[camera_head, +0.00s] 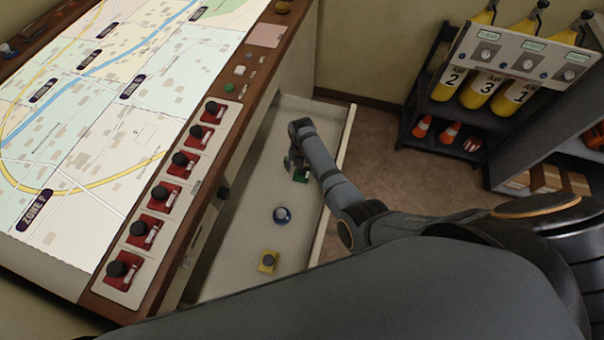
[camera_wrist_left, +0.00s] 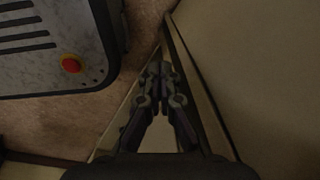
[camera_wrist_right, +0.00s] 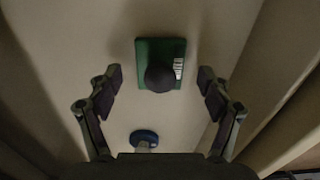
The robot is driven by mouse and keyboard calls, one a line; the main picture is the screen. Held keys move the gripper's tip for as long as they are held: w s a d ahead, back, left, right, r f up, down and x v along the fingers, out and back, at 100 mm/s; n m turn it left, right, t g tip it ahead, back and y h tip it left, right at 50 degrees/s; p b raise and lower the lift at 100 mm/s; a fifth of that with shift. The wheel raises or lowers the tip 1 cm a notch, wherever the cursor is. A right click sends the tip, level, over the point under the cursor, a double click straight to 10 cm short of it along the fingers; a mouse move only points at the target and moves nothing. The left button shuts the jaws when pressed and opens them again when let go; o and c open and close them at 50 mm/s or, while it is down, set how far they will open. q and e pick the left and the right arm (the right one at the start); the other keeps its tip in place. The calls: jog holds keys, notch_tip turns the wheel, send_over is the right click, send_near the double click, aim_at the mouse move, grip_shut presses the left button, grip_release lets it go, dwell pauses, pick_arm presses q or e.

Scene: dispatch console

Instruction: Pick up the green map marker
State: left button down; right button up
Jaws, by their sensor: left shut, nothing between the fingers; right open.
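The green map marker (camera_wrist_right: 148,51) has a square green base with a dark round knob and a small white label. It sits in the pale open tray (camera_head: 233,251) beside the map console. In the head view, the marker (camera_head: 301,178) is partly hidden by my right gripper (camera_head: 291,163). In the right wrist view, my right gripper (camera_wrist_right: 160,82) is open, its fingers on either side of the marker's knob, not visibly touching it. My left gripper (camera_wrist_left: 160,72) is shut and empty in the left wrist view, and the marker does not show there.
A blue marker (camera_head: 282,215) and a yellow marker (camera_head: 267,262) stand nearer in the same tray. The console edge with several red marker places (camera_head: 124,268) is on the left. A rack of yellow cylinders (camera_head: 480,88) stands at the back right.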

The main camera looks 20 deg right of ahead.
jog(key=shift+f, duration=0.5)
jog(key=shift+r, duration=0.1)
jog(key=c, duration=1.3)
jog(key=shift+o, duration=0.2)
jog(key=shift+r, duration=0.1)
jog(key=shift+r, duration=0.25)
notch_tip(320, 180, up, 3)
jog(key=shift+f+p, duration=0.1)
jog(key=shift+p, duration=0.6)
jog(key=s+d+r, duration=0.2)
jog(key=s+r, duration=0.1)
jog(key=s, duration=0.1)
jog(key=s+d+r+p, duration=0.1)
jog(key=s+d+r, duration=0.2)
jog(key=s, duration=0.1)
jog(key=s+d+r+p, duration=0.1)
jog(key=s+d+r, duration=0.1)
jog(key=s+r, duration=0.1)
jog(key=shift+s+d+r, duration=0.15)
jog(key=shift+s+r, duration=0.05)
jog(key=shift+s, duration=0.25)
